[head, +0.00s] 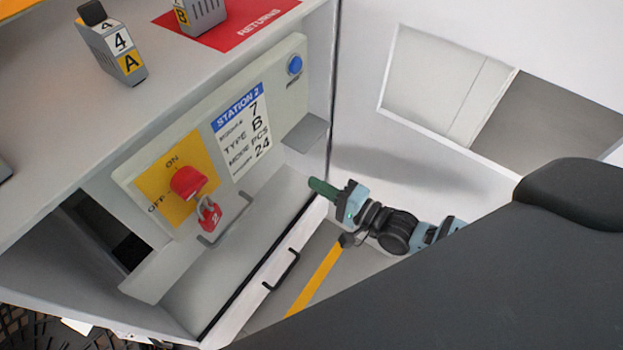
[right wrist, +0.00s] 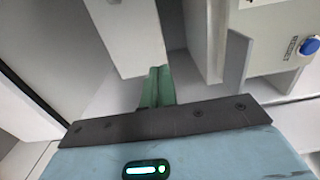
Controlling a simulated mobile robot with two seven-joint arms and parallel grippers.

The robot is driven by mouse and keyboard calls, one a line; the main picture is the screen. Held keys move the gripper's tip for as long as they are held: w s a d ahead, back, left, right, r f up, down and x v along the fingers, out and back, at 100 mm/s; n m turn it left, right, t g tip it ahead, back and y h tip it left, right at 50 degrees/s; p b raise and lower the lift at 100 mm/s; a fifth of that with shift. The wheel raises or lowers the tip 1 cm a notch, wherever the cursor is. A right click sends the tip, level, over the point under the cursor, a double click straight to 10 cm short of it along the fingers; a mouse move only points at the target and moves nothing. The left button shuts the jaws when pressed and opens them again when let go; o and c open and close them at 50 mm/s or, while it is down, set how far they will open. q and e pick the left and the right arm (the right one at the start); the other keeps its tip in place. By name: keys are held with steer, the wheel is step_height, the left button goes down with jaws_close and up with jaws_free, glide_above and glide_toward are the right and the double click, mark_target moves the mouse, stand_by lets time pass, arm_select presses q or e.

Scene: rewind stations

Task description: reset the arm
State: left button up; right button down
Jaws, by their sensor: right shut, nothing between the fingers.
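My right gripper (head: 322,188) comes in from the right in the head view, beside the station's lower right corner. Its green fingers are shut together with nothing between them. In the right wrist view the closed green fingers (right wrist: 157,88) point away from the camera, between grey-white station parts. My left gripper is not in view.
A grey ledge (head: 306,133) juts out near the gripper. A drawer handle (head: 281,270) sticks out below.

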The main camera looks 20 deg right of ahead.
stand_by(0.3)
